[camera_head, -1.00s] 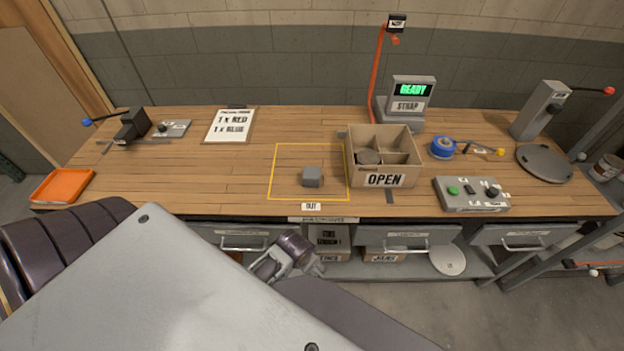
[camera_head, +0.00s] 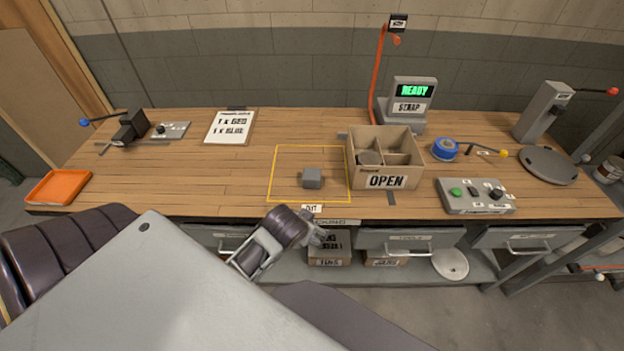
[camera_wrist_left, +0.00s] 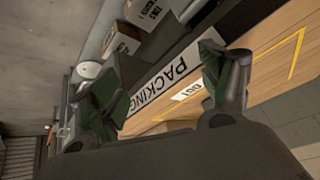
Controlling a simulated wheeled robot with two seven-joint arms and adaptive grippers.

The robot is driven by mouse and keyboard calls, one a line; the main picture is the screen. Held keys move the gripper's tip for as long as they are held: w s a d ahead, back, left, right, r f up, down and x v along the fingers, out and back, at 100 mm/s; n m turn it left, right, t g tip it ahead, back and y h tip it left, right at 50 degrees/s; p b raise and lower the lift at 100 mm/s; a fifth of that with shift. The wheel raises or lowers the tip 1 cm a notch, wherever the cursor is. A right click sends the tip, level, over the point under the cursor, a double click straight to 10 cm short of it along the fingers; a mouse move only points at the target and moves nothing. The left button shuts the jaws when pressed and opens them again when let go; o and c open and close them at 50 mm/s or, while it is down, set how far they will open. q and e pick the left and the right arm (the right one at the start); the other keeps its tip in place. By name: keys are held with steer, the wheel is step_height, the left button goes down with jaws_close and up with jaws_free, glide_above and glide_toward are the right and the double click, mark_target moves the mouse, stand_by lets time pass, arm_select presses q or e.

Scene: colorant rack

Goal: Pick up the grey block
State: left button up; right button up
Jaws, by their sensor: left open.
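The grey block (camera_head: 312,178) sits on the wooden table, inside the yellow outlined square, near its middle right. My left gripper (camera_head: 322,238) is in front of the table's front edge, nearer to me than the block and apart from it. In the left wrist view my left gripper (camera_wrist_left: 165,88) has its two fingers spread, with nothing between them. The block does not show in the left wrist view. My right gripper does not show in either view.
An open divided box (camera_head: 385,183) stands right of the square. A button panel (camera_head: 476,197) is further right, an orange tray (camera_head: 59,187) at the far left. The tabletop (camera_head: 200,180) left of the square is clear. Drawers and a shelf lie below the front edge.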

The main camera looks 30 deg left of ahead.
arm_select(q)
steer(key=w+a+r+t, duration=0.1)
steer(key=w+r, duration=0.1)
steer(key=w, duration=0.1)
steer(key=w+a+r+t+y, duration=0.1)
steer(key=w+r+t, duration=0.1)
steer(key=w, duration=0.1)
steer(key=w+a+r+n+t, duration=0.1)
steer(key=w+r+t, duration=0.1)
steer(key=w+r, duration=0.1)
steer(key=shift+w+a+y, duration=0.3)
steer(key=w+r+t, duration=0.5)
steer(key=w+r, duration=0.2)
steer(key=r, duration=0.3)
steer(key=w+d+r+m+h, duration=0.2)
steer(key=d+r+m+h, duration=0.85)
steer(key=m+h, duration=0.4)
steer(key=s+a+f+m+g+y, duration=0.15)
steer(key=a+f+g, duration=0.35)
steer(key=f+g, duration=0.5)
steer(key=s+a+f+n+g+y, duration=0.1)
steer(key=a+g+y, duration=0.1)
steer(key=a, duration=0.5)
steer(key=s+a+f+n+g+y, duration=0.1)
steer(key=a+y, duration=0.3)
steer(key=a, duration=0.4)
steer(key=shift+s+n+g, duration=0.5)
steer(key=shift+s+g, duration=0.1)
steer(key=shift+g, duration=0.1)
